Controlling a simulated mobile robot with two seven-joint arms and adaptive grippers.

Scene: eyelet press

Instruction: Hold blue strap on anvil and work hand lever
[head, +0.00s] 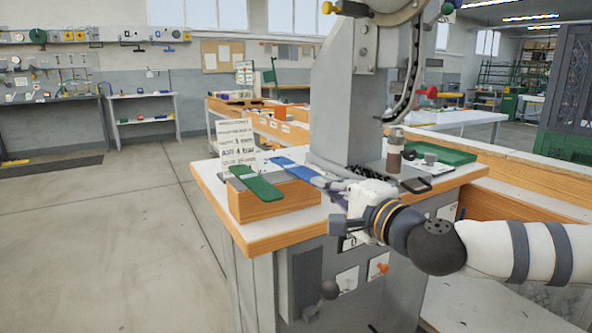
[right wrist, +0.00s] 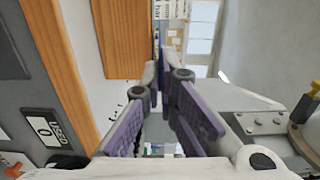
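The blue strap (head: 291,166) lies on the wooden block (head: 262,205) beside a green strap (head: 256,184). Its right end runs past the block toward the press (head: 345,100). My right gripper (head: 324,178) is at that end. In the right wrist view its fingertips (right wrist: 158,70) nearly meet, with the strap's thin blue edge (right wrist: 156,42) between them, so it looks shut on the strap. The anvil cannot be made out clearly. A dark ball knob (head: 329,289) on a short arm sits at the bench front; I cannot tell whether it is the hand lever. My left gripper is not in view.
A printed sign (head: 237,142) stands behind the block. A green tray (head: 440,152) and a small brown-and-grey cylinder (head: 394,152) are right of the press column. The white bench top (head: 213,180) is bare at its left edge. Open floor (head: 110,230) lies left.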

